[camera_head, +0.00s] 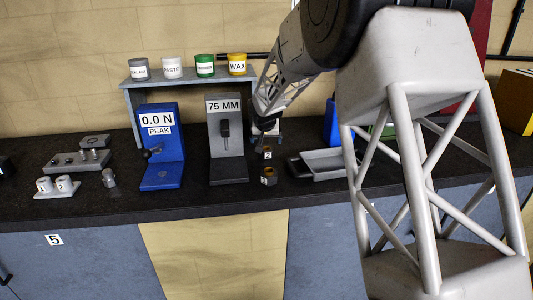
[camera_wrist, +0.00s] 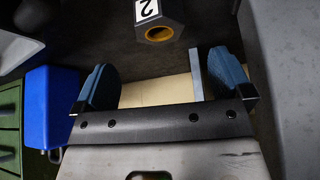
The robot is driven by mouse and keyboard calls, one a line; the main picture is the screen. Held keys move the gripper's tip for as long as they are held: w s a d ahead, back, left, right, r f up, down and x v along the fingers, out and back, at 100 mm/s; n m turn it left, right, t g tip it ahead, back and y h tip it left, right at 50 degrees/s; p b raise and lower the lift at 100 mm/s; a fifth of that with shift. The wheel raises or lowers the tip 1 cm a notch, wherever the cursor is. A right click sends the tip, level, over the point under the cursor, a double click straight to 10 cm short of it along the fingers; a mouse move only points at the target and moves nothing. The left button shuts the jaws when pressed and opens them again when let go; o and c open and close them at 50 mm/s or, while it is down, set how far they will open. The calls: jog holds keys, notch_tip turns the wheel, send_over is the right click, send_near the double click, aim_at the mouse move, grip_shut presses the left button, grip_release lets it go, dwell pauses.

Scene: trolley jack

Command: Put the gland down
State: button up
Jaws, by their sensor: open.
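A dark hex-shaped gland with a brass-coloured bore and a label "2" (camera_head: 267,153) stands on the black bench top. It also shows at the top of the wrist view (camera_wrist: 160,30), beyond my fingertips and apart from them. A similar gland labelled "1" (camera_head: 268,178) stands nearer the bench's front edge. My gripper (camera_wrist: 163,85) is open, with its two blue fingers wide apart and nothing between them. In the head view, my arm's end is above and behind gland 2, and the fingers are hard to make out.
A grey stand marked "75 MM" (camera_head: 226,150) and a blue "0.0 N" stand (camera_head: 161,150) are to the left. A grey tray (camera_head: 325,163) lies to the right. A shelf (camera_head: 190,82) with labelled pots is behind. A blue thing (camera_wrist: 50,105) is at the wrist view's left.

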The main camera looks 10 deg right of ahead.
aim_at(267, 148)
jog(key=shift+f, duration=0.1)
jog(key=shift+x, duration=1.2)
jog(key=shift+x, duration=2.6)
jog(key=shift+s, duration=0.15)
jog(key=c, duration=1.4)
jog(key=shift+o, duration=0.2)
